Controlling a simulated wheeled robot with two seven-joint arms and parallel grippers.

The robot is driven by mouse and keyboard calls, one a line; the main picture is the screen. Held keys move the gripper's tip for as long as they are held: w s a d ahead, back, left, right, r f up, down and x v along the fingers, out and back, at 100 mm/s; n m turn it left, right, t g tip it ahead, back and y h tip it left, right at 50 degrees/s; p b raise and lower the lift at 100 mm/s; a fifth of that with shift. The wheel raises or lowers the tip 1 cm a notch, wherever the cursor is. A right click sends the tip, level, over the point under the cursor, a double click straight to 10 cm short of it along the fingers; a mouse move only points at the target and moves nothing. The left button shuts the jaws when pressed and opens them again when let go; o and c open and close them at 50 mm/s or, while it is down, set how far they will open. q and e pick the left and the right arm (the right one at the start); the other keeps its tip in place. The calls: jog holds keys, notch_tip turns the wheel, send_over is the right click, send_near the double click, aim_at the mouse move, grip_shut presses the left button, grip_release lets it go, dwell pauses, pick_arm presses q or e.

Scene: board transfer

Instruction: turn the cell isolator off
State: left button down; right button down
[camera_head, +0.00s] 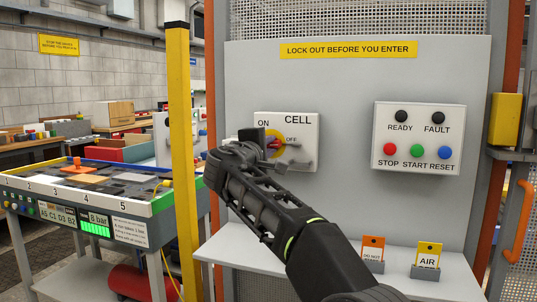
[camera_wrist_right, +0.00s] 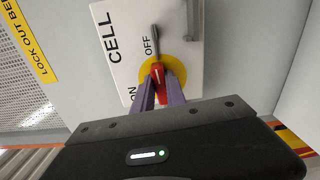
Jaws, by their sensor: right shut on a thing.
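The cell isolator (camera_head: 299,123) is a white box labelled CELL on the grey panel, with ON at upper left and OFF at right. Its red handle (camera_wrist_right: 157,72) sits on a yellow disc (camera_wrist_right: 172,62). In the right wrist view the handle lies roughly along the box's width, a dark bar beyond it beside the OFF mark. My right gripper (camera_wrist_right: 160,88) has one finger on each side of the red handle and is shut on it. In the head view my right gripper (camera_head: 264,144) partly covers the handle and disc. My left gripper is not in view.
A button box (camera_head: 419,117) with READY, FAULT, STOP, START and RESET is at right. A shelf (camera_head: 240,252) below holds an orange tag (camera_head: 373,248) and a yellow AIR tag (camera_head: 429,252). A yellow post (camera_head: 180,120) and a bench (camera_head: 110,212) stand at left.

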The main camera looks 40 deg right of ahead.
jog(key=shift+f+m, duration=0.1)
jog(key=shift+m, duration=0.4)
jog(key=shift+b, duration=0.3)
jog(key=c, duration=1.4)
grip_release()
jog(key=shift+o, duration=0.2)
jog(key=shift+s+a, duration=0.35)
jog(key=shift+a, duration=0.25)
jog(key=b+v, duration=0.1)
jog(key=v, duration=0.5)
jog(key=shift+a, duration=0.2)
